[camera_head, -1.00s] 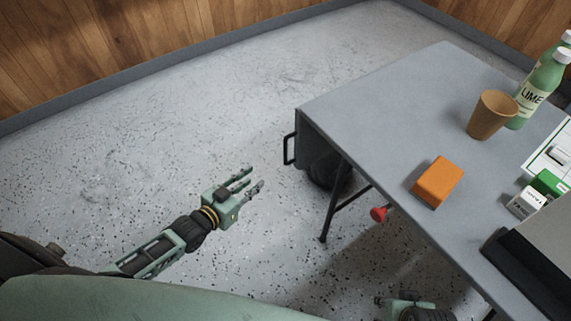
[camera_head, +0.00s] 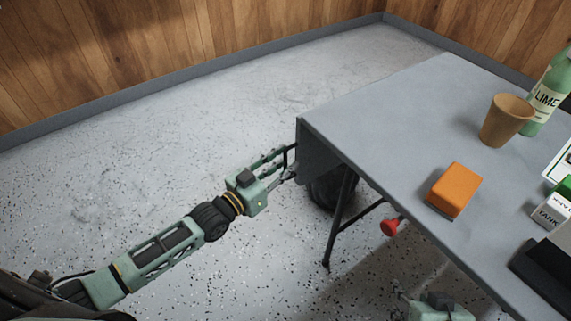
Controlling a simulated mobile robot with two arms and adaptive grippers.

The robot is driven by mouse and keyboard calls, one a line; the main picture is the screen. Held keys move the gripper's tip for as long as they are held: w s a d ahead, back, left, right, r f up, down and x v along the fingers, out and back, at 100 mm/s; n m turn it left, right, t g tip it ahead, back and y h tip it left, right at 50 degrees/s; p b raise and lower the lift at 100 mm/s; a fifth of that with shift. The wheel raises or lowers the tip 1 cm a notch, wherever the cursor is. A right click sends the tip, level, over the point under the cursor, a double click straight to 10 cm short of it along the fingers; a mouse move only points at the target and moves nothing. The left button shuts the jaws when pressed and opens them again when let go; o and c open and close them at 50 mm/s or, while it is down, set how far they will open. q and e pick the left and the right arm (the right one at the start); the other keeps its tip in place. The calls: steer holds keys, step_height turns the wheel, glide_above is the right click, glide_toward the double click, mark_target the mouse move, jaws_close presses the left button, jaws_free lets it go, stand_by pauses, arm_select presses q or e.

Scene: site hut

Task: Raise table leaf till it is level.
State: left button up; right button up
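The grey table (camera_head: 390,120) has its leaf (camera_head: 318,160) hanging down at the left end, seen nearly edge-on. A black handle (camera_head: 291,150) is on the leaf's outer face. My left gripper (camera_head: 284,162) is at this handle, its fingers apart on either side of the bar; whether they touch it is unclear. A red knob (camera_head: 390,227) shows under the table's front edge, by the dark leg and brace. My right gripper (camera_head: 435,306) is partly in view at the bottom, below the table's front edge; its fingers are too cut off to read.
On the tabletop are an orange block (camera_head: 454,190), a brown cup (camera_head: 506,120), a green lime bottle (camera_head: 546,95), a small green-and-white box (camera_head: 553,209) and a dark case (camera_head: 545,265). A dark round object (camera_head: 325,192) is behind the leaf. The floor left is clear.

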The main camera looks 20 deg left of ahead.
arm_select(q)
steer(key=shift+w+d, duration=0.15)
steer(key=shift+w, duration=0.25)
jaws_close()
stand_by(0.4)
